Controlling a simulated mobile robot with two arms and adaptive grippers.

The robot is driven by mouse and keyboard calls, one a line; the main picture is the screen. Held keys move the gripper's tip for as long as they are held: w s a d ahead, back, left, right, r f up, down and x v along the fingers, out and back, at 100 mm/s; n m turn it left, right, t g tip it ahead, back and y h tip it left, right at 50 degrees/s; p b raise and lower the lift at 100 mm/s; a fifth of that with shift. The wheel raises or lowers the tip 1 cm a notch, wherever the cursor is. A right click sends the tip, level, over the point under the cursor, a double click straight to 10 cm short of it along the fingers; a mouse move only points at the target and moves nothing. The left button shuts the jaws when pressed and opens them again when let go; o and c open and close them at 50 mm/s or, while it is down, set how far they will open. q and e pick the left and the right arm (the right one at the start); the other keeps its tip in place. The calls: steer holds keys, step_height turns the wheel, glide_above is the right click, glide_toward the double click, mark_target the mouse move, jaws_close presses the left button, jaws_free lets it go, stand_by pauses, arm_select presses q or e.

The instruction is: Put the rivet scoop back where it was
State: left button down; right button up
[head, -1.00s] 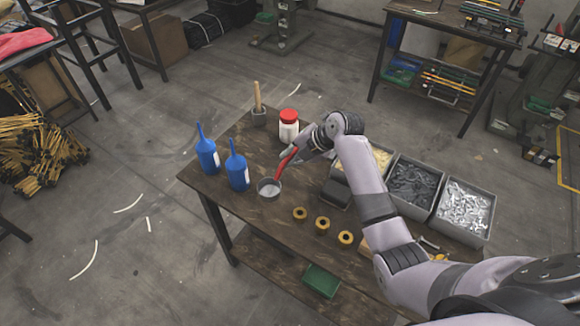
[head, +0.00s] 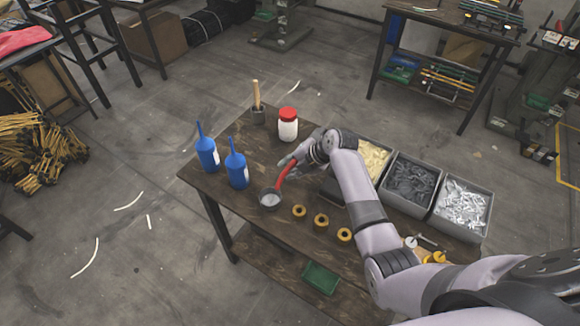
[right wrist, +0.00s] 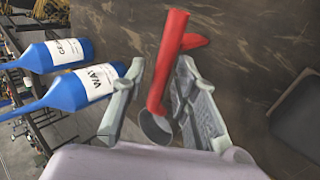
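The rivet scoop has a grey metal cup (head: 270,200) and a bent red handle (head: 286,175). Its cup is low at the table's front-left part, right of the blue bottles; I cannot tell if it touches the wood. My right gripper (head: 288,163) is at the handle, with the arm reaching in from the right. In the right wrist view the red handle (right wrist: 166,65) runs between the two fingers (right wrist: 160,75), close to both. My left gripper is not in view.
Two blue bottles (head: 237,170) stand left of the scoop. A red-lidded white jar (head: 288,127) and a wooden-handled tool (head: 257,105) stand behind. Several brass rings (head: 321,221) lie to the right. Grey bins (head: 464,207) of parts line the right side.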

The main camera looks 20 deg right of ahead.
stand_by(0.3)
steer(key=b+v, duration=0.1)
steer(key=v, duration=1.1)
